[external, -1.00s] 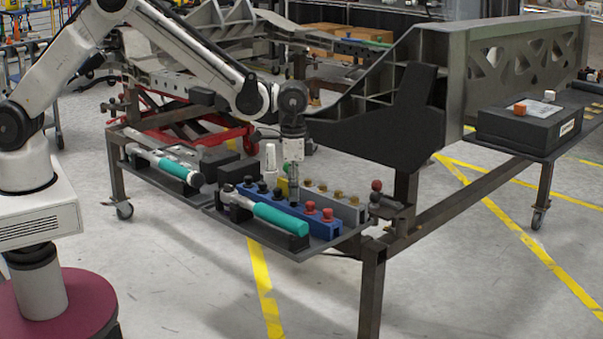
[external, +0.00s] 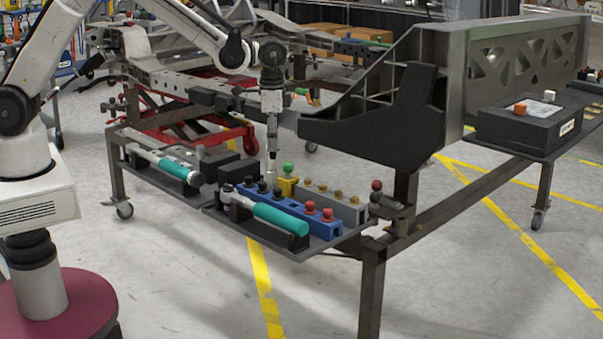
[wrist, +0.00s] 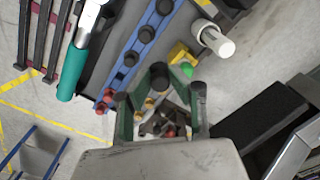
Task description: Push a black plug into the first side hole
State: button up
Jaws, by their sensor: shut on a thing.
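My gripper (external: 272,145) is above the tool shelf, pointing down. In the wrist view its two dark green fingers (wrist: 160,95) are closed around a black plug (wrist: 159,74), which shows at the fingertips. In the external view the held plug is too small to make out. A blue rack (external: 338,230) below holds several black plugs (external: 262,187) and red plugs (external: 327,215). The grey chassis (external: 455,70) stands to the right, apart from the gripper. I cannot make out which opening is the first side hole.
A grey rack (external: 351,210) with brass-coloured pieces stands beside the blue rack. A yellow block (external: 286,188) with a green knob is close by. A white cylinder (wrist: 213,38) stands near it. A teal-handled tool (external: 280,219) lies in front. A black plate (external: 400,125) projects from the chassis.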

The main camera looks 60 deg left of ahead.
jog(key=shift+r, duration=0.15)
jog(key=shift+r+p, duration=1.3)
jog(key=shift+r, duration=1)
